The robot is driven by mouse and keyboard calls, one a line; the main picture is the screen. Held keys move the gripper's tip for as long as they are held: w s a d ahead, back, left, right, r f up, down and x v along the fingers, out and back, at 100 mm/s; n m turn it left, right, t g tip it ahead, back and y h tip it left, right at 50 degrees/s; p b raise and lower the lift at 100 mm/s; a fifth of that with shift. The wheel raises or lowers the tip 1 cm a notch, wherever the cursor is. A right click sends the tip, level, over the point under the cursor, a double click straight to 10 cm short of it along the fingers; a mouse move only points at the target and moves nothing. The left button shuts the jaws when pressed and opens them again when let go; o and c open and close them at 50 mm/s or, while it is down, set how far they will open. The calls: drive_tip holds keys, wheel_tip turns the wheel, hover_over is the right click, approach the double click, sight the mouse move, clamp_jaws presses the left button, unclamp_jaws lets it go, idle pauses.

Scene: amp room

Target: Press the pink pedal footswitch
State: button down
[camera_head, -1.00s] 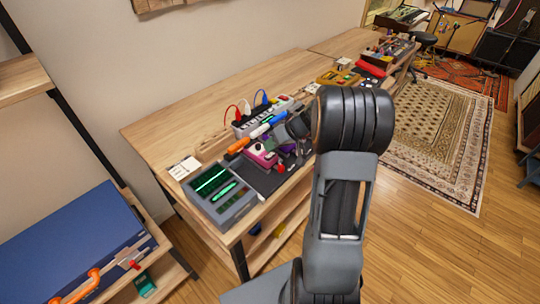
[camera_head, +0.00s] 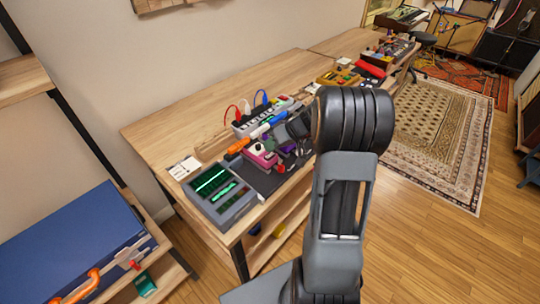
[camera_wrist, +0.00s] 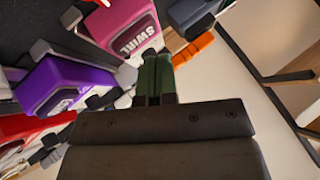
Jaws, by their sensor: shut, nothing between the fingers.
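The pink pedal (camera_head: 261,156), marked SWIRL, sits on the dark board on the bench. In the wrist view the pink pedal (camera_wrist: 115,22) is at the top, left of centre. My gripper (camera_wrist: 154,62) is shut and empty, its dark green fingers together at the lettered end of the pink pedal. The fingertips overlap a small grey part there; I cannot tell whether they touch it. The footswitch itself is not clearly visible. In the head view my wrist hides part of the board.
A purple pedal (camera_wrist: 65,85) and a red pedal (camera_wrist: 30,128) stand beside the pink one. A grey device with green displays (camera_head: 219,194) is at the bench's near end. Bare bench top (camera_head: 165,135) lies toward the wall.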

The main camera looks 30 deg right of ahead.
sight(271, 154)
drive_tip(key=shift+f+b, duration=0.9)
drive_tip(key=shift+b, duration=0.55)
idle(1.0)
idle(0.4)
drive_tip(key=shift+r, duration=0.9)
drive_tip(key=shift+r+p, duration=0.1)
drive_tip(key=shift+p, duration=0.25)
drive_tip(key=shift+r+p, duration=1.05)
drive_tip(key=shift+r, duration=1.35)
